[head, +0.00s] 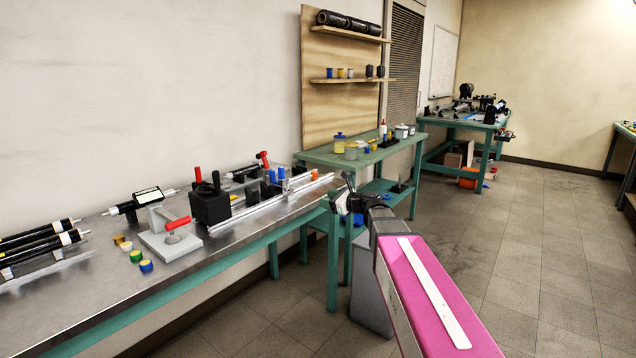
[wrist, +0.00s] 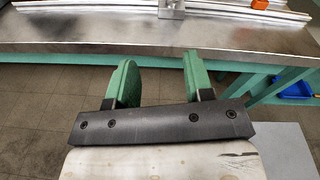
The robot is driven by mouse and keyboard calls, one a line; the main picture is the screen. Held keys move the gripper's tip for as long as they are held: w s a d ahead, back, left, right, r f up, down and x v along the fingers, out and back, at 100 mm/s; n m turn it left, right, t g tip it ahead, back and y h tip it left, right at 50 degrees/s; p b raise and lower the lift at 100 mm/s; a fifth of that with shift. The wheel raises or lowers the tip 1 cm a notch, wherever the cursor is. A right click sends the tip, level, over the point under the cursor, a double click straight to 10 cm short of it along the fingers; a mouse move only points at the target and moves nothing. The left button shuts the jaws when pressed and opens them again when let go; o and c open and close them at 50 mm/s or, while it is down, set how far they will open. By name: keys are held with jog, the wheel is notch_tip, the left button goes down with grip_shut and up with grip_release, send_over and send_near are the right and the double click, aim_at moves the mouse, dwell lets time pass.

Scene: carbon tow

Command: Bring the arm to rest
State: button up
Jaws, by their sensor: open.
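My gripper (wrist: 158,82) is open and empty in the wrist view. Its two green fingers stand apart, with bare floor and the bench's front edge visible between and beyond them. In the head view my pink arm link reaches forward from the bottom right. The arm's dark end is beside the right end of the steel-topped bench (head: 92,292); the fingers cannot be made out there.
On the steel bench stand a black block (head: 210,204), a clamp with a red handle (head: 176,224), a long metal rail (head: 265,207) and black rollers (head: 40,240). A green table (head: 365,160) stands behind. The floor (head: 545,240) at right is clear.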

jog(key=s+d+f+n+g+h, duration=0.4)
jog(key=s+f+n, duration=0.45)
jog(key=f, duration=0.35)
jog(key=s+d+f+n+g+h, duration=0.3)
jog(key=s+d+f+n+h, duration=0.15)
jog(key=s+f+n, duration=0.5)
jog(key=s+d+f+n+g+h, duration=0.2)
jog(key=s+d+f+n+h, duration=0.2)
jog(key=s+d+f, duration=0.2)
jog(key=shift+s+d+f+n+g+h, duration=0.3)
jog(key=shift+s+f+n+h, duration=0.1)
jog(key=shift+s+f, duration=0.35)
jog(key=shift+c, duration=0.3)
